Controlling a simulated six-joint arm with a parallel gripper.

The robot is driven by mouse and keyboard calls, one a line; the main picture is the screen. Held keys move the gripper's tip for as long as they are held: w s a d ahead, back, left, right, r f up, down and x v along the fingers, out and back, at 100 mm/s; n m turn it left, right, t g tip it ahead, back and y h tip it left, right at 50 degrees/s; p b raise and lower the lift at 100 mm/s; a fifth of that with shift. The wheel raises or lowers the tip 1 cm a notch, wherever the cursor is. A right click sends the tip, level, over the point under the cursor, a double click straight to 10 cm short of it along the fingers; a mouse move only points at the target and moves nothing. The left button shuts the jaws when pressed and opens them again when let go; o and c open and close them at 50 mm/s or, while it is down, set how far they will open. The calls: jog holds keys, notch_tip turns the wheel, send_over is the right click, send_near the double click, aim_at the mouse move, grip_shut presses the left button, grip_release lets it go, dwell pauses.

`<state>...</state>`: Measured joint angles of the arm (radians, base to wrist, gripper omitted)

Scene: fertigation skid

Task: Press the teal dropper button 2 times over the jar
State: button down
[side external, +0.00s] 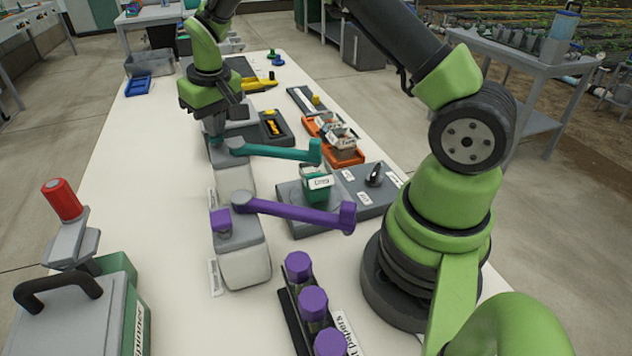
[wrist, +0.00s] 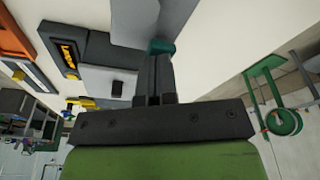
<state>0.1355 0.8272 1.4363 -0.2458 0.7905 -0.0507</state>
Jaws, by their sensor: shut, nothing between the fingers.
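The teal dropper has a pale bottle (side external: 236,180) and a long teal spout arm (side external: 280,152) reaching right. The jar (side external: 317,193), green with a white label, stands on a grey base under the spout's end. My gripper (side external: 214,134) is shut and empty, pointing down over the teal button at the bottle's top. In the wrist view, the teal button (wrist: 160,46) shows at the tips of my closed fingers (wrist: 156,62). The fingers hide part of it, and I cannot tell whether it is pressed down.
A purple dropper (side external: 243,262) with its own spout (side external: 295,211) stands in front. A rack of purple-capped tubes (side external: 312,302) is nearer. Orange trays (side external: 340,150) and a dark tray (side external: 272,128) lie behind.

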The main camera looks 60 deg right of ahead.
jog(key=shift+w+v, duration=0.15)
jog(key=shift+v, duration=0.65)
jog(key=shift+w+v, duration=0.15)
jog(key=shift+v, duration=0.6)
jog(key=shift+d+r, duration=0.1)
jog(key=shift+w+v, duration=0.2)
jog(key=shift+v, duration=0.75)
jog(key=shift+w+v, duration=0.2)
jog(key=shift+v, duration=0.8)
jog(key=shift+w+v, duration=0.2)
jog(key=shift+v, duration=0.75)
jog(key=shift+d+r, duration=0.1)
jog(key=shift+r, duration=0.1)
jog(key=s+a+r+t, duration=0.1)
jog(key=s+a+r, duration=0.2)
jog(key=s+r, duration=0.35)
jog(key=s+a+r+t+y, duration=0.1)
jog(key=s+a+t, duration=0.1)
jog(key=s, duration=0.8)
jog(key=s+a+r+m+t+y, duration=0.1)
jog(key=s+a, duration=0.2)
jog(key=s, duration=0.6)
jog(key=shift+s+a+t+y, duration=0.3)
jog(key=shift+s+a+t, duration=0.05)
jog(key=shift+s+t, duration=0.05)
